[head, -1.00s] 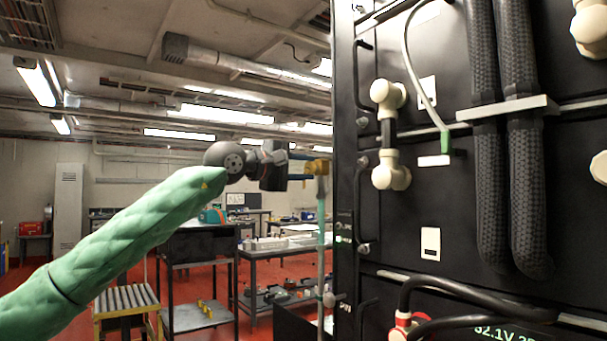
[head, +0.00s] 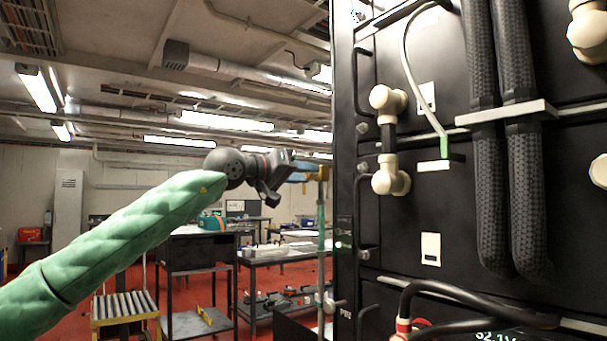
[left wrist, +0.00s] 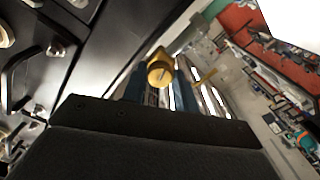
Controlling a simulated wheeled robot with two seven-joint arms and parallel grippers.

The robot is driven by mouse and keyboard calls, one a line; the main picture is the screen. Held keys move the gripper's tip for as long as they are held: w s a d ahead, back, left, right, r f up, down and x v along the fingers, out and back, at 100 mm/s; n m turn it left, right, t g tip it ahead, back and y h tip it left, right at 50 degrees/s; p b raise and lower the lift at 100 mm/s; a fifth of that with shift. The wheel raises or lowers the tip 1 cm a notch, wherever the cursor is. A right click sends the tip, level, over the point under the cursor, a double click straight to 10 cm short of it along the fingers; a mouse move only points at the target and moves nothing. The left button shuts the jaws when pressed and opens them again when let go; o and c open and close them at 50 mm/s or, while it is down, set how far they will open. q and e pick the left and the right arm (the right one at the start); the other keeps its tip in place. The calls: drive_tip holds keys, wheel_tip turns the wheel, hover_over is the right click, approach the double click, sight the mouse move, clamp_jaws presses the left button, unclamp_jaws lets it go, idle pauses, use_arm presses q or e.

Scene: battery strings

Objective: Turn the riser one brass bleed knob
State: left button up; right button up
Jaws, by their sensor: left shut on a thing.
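The brass bleed knob (head: 322,173) sits at the top of a thin green upright riser pipe (head: 321,225), just left of the black rack. My left gripper (head: 305,174) reaches it from the left. In the left wrist view the round brass knob (left wrist: 160,72) lies between the two blue fingers of my left gripper (left wrist: 161,88), which are shut on it. The knob's face has a dark slot-like mark. A smaller yellow piece (left wrist: 206,76) shows beyond the right finger. My right gripper is in neither view.
The black battery rack (head: 450,210) fills the right side, with cream pipe elbows (head: 390,180), thick black hoses (head: 490,150) and handles standing out from it. A grey table (head: 275,256) and a roller stand (head: 125,307) are farther back on the red floor.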

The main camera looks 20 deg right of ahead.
use_arm(q)
drive_tip(key=shift+f+m, duration=0.15)
drive_tip(key=shift+m, duration=1.55)
drive_tip(key=o, duration=1)
drive_tip(key=shift+c, duration=0.2)
drive_tip(key=v, duration=0.7)
drive_tip(key=shift+a+b, duration=0.35)
drive_tip(key=shift+a, duration=0.05)
